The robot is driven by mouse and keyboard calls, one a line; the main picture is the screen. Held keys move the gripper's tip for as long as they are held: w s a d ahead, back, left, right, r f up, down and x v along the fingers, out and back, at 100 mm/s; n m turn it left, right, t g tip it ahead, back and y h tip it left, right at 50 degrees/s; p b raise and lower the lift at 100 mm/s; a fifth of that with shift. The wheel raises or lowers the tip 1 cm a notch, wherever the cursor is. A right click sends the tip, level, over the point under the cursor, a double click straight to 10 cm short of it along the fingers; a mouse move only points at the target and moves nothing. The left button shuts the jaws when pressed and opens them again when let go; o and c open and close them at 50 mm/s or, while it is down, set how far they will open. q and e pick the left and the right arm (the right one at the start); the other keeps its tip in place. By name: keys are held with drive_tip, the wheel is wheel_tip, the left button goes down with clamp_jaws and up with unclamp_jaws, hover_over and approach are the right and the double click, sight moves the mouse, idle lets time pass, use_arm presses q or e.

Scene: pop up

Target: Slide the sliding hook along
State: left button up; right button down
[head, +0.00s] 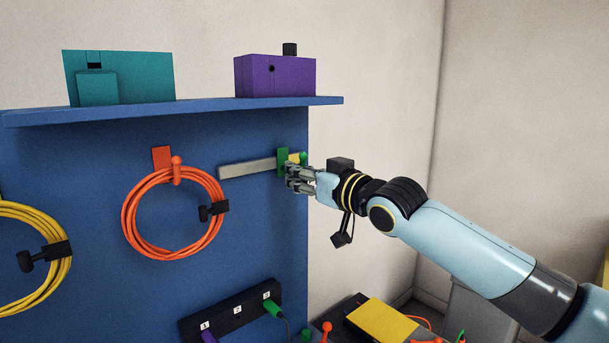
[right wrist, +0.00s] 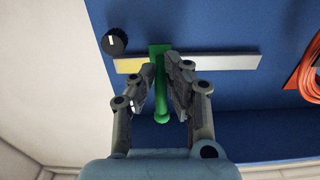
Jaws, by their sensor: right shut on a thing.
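The green sliding hook (head: 283,160) sits on a pale grey rail (head: 246,168) on the blue panel, near the rail's right end in the head view. A yellow section (head: 295,157) of the rail shows just beyond the hook. My right gripper (head: 290,176) is at the hook, shut on it. In the right wrist view the hook's peg (right wrist: 161,98) points out between the two fingers (right wrist: 163,70), with the yellow section (right wrist: 131,65) to its left and the grey rail (right wrist: 222,62) to its right. My left gripper is not in view.
An orange cable coil (head: 130,215) hangs left of the rail. A black knob (right wrist: 114,42) is close to the rail's yellow end. A blue shelf (head: 200,108) with teal and purple boxes runs above. A black socket strip (head: 232,313) is below.

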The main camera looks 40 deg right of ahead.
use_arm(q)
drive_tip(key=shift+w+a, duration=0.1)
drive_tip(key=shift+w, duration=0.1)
use_arm(e)
drive_tip(key=shift+d, duration=0.2)
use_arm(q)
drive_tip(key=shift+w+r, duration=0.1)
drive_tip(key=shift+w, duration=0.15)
use_arm(e)
drive_tip(key=shift+d, duration=0.2)
drive_tip(key=c, duration=1.3)
unclamp_jaws()
drive_tip(key=shift+d, duration=0.15)
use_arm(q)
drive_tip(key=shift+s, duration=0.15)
use_arm(e)
drive_tip(key=shift+s+d, duration=0.15)
drive_tip(key=shift+s, duration=1.85)
drive_tip(key=shift+s+d, duration=0.2)
drive_tip(key=shift+s, duration=1.85)
drive_tip(key=shift+s+d, duration=0.15)
drive_tip(key=shift+s, duration=1.85)
